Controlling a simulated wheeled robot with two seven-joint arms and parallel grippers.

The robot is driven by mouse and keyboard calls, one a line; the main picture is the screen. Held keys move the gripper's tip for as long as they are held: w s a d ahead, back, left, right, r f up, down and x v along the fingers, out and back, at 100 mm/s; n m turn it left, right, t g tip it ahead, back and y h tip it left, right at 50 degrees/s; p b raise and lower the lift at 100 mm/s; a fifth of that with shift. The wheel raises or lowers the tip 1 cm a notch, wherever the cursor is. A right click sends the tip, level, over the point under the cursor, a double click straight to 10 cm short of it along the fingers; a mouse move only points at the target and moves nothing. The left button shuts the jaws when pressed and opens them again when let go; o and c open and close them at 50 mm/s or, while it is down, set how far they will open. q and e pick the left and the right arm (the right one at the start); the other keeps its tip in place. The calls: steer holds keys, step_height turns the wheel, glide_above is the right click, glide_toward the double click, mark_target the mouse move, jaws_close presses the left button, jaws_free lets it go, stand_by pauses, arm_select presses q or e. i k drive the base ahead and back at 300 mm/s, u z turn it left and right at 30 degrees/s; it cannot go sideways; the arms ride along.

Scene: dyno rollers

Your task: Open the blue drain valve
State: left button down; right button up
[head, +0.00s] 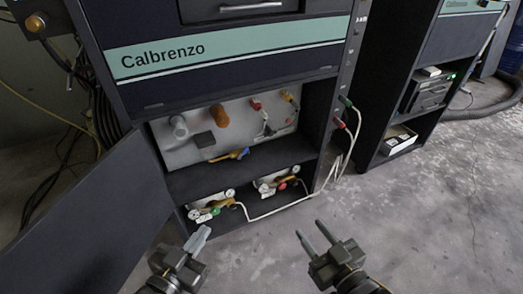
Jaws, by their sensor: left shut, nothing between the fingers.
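The drain valve with a blue handle (241,154) is on the upper shelf inside the open cabinet, low in front of the light grey panel. It is small here, and I cannot tell how its handle is set. My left gripper (203,232) is shut and empty, in front of the cabinet's bottom shelf, apart from the valve and lower in the picture. My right gripper (311,233) is open and empty over the floor, to the right of the cabinet's front and apart from the valve.
The cabinet door (95,215) stands open at the left. Two gauge assemblies with green (216,211) and red (282,186) knobs sit on the bottom shelf. A white hose (338,165) runs down the right side. A second cabinet (405,95) stands right; floor between is clear.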

mark_target(246, 149)
steer(key=z, duration=1.65)
steer(key=i, duration=2.35)
steer(key=u, duration=4.1)
steer(key=i, duration=0.45)
